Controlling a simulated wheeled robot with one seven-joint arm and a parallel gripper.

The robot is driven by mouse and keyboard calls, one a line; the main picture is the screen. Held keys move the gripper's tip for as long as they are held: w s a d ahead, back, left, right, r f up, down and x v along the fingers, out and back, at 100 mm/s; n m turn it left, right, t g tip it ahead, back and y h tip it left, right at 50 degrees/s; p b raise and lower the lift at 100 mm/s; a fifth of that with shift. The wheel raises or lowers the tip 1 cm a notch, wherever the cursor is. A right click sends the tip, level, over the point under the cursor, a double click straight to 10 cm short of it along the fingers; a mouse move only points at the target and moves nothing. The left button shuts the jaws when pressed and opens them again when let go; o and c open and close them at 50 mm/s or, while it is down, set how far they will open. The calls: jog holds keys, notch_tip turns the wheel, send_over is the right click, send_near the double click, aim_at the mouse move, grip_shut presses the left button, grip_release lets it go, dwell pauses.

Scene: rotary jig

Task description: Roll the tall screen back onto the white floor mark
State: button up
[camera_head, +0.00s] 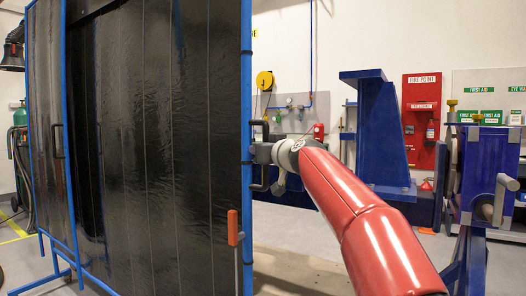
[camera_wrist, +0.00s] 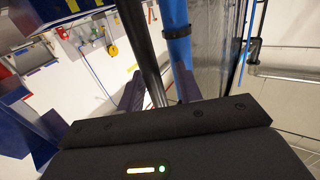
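The tall screen (camera_head: 150,130) is a dark, glossy strip curtain in a blue frame, filling the left half of the head view. It stands upright. A black handle (camera_wrist: 139,35) runs along its right blue post (camera_head: 247,120). My gripper (camera_head: 264,153) is at this handle, reaching in from the right. In the wrist view the two fingers (camera_wrist: 158,92) stand apart on either side of the handle bar, with slight gaps showing; they look open around it. The blue post shows beside the bar. I cannot make out a white floor mark in either view.
A second, narrower screen panel (camera_head: 50,130) stands at the left. A red-handled lever (camera_head: 233,228) is low by the right post. A blue jig stand (camera_head: 485,180) is at the right, and a blue angle bracket (camera_head: 378,130) behind my arm. Yellow floor lines (camera_head: 12,230) show far left.

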jog(key=b+v, duration=0.4)
jog(key=v, duration=0.3)
jog(key=shift+s, duration=0.35)
jog(key=shift+d, duration=0.1)
